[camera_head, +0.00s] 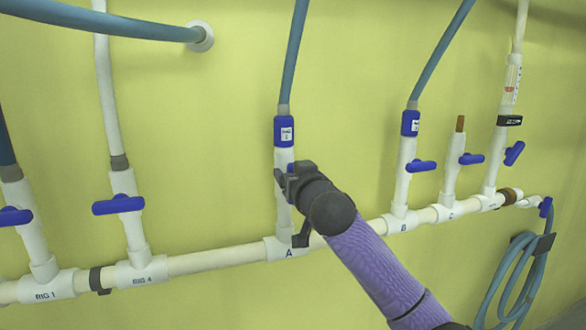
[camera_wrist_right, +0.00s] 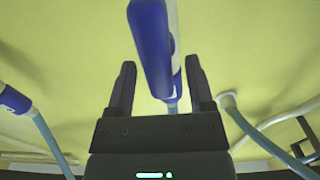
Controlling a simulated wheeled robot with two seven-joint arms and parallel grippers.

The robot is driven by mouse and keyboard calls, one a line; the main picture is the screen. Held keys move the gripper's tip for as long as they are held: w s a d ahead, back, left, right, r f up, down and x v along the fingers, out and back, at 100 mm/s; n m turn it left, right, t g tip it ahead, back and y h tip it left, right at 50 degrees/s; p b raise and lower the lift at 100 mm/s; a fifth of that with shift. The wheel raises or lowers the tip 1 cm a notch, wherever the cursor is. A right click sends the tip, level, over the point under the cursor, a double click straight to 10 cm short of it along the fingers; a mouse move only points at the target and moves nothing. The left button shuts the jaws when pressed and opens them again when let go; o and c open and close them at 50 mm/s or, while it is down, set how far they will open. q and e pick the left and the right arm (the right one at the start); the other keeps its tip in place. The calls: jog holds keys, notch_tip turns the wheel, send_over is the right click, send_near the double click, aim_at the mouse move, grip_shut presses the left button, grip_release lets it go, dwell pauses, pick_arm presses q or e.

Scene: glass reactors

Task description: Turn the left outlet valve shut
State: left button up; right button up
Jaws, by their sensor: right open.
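The left outlet pipe, marked A (camera_head: 281,215), rises from the white manifold in the middle of the head view, with a blue collar (camera_head: 284,131) and a blue-grey hose above. Its valve handle is hidden there behind my right gripper (camera_head: 291,180). In the right wrist view a long blue handle (camera_wrist_right: 151,50) stands between the two dark fingers of my right gripper (camera_wrist_right: 159,72). The fingers are open, with a visible gap on each side of the handle. My left gripper is not in view.
Pipe B, with a blue handle (camera_head: 421,166), and further valves with blue handles (camera_head: 471,159) stand to the right. At left are the RIG 4 handle (camera_head: 118,205) and the RIG 1 handle (camera_head: 14,216). A coiled hose (camera_head: 512,280) hangs at lower right.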

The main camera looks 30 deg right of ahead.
jog(key=shift+w, duration=0.2)
grip_shut()
jog(key=shift+d, duration=0.1)
jog(key=m, duration=0.2)
jog(key=m+p, duration=0.1)
jog(key=shift+s+d+m, duration=0.1)
jog(key=shift+d+m, duration=0.15)
jog(key=shift+m, duration=0.15)
jog(key=shift+s+d+f+m+p, duration=0.1)
jog(key=shift+d+f+m+p, duration=0.2)
jog(key=shift+m+p, duration=1.55)
jog(key=shift+d+f+m+p, duration=0.15)
jog(key=shift+f+m+p, duration=0.55)
jog(key=shift+m, duration=2)
jog(key=shift+s+d+f+m+p, duration=0.1)
jog(key=shift+d+m+p, duration=0.1)
jog(key=shift+m+p, duration=1.8)
jog(key=shift+m, duration=0.35)
